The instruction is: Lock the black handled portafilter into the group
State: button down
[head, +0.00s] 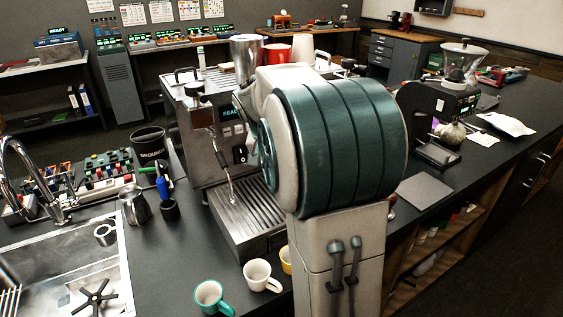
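The espresso machine (197,135) stands on the dark counter left of the middle, with a lit READY display and a steel drip tray (238,212) at its front. A steam wand (230,188) hangs over the tray. The large teal and white part in the middle is my own arm; it covers the right part of the machine front. I cannot make out the group or the black handled portafilter; both may be hidden behind my arm. My gripper is not in view, so I cannot see whether it holds anything.
Three cups, teal (209,297), white (259,275) and partly hidden yellow (286,261), stand before the tray. A steel pitcher (135,206), a black GROUNDS bin (149,147) and a sink (50,262) are left. A grinder (441,110) stands right. Counter between sink and tray is mostly clear.

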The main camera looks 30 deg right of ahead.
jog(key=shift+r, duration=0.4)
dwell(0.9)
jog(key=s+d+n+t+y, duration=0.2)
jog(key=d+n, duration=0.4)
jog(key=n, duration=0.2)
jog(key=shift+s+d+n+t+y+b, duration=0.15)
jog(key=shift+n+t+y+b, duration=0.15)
jog(key=shift+b, duration=0.15)
dwell(1.0)
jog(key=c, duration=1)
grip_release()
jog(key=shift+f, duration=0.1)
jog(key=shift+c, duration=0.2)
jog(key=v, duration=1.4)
jog(key=shift+b, duration=0.3)
